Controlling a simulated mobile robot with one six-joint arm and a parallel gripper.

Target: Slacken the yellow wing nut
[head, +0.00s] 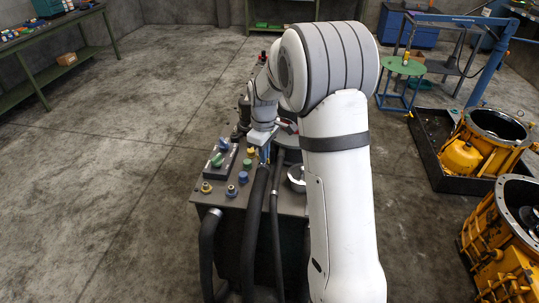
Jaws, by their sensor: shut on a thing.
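A small yellow piece (251,152), which I take for the yellow wing nut, shows on top of the dark machine block (285,203), close by my fingertips. Its wings are too small to make out. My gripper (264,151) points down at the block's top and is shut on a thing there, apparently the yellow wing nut. The grip itself is largely hidden by the gripper body. A blue wing nut (223,144) and a green wing nut (217,160) stand to the left on a dark raised plate.
Green (247,163) and blue (243,177) knobs stand just in front of the yellow piece. Thick black hoses (254,225) run down the block's front. Yellow housings (506,235) stand at right. A green-topped stand (404,66) is behind. The left floor is clear.

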